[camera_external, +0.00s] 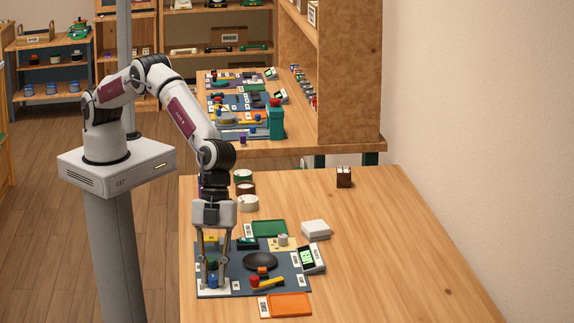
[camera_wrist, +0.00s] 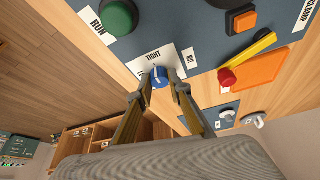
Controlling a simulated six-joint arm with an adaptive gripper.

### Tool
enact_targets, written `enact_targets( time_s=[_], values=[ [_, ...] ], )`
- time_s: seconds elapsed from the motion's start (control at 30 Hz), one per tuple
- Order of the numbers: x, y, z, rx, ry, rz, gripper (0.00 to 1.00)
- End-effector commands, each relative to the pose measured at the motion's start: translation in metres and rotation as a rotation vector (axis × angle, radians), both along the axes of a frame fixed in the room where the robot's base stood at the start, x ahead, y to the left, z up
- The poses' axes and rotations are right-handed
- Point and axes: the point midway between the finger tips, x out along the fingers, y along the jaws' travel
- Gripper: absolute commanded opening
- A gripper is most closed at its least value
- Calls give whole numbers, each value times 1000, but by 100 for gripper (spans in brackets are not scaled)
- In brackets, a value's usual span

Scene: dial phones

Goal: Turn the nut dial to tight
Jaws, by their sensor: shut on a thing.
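The nut dial is a small blue knob (camera_wrist: 160,77) in the wrist view, on a white plate printed TIGHT (camera_wrist: 152,56), with a NUT label (camera_wrist: 191,59) beside it. The dial also shows in the external view (camera_external: 213,282), at the front left of the grey-blue panel (camera_external: 240,286). My gripper (camera_external: 213,278) points down over it, with a fingertip on each side. In the wrist view my gripper (camera_wrist: 163,85) is shut on the dial. A small pale mark shows on the dial, but its exact setting is too small to tell.
A green button (camera_wrist: 118,18) is close by, beside a RUN label. A yellow lever with a red end (camera_wrist: 228,77) and an orange block (camera_wrist: 262,68) lie to the right. An orange tray (camera_external: 288,305) and a screen (camera_external: 311,257) flank the panel. The table's right side is clear.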

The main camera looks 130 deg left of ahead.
Motion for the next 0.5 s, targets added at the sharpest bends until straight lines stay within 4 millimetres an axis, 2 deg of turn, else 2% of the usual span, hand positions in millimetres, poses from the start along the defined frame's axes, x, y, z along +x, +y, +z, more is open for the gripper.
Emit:
enact_targets(
  time_s=[0.27, 0.3, 0.37, 0.5],
  values=[
    [-1, 1, -2, 2, 4, -2, 0],
    [-1, 1, -2, 3, 5, -2, 21],
    [-1, 1, -2, 2, 4, -2, 36],
    [-1, 1, -1, 2, 3, -2, 36]
  ],
)
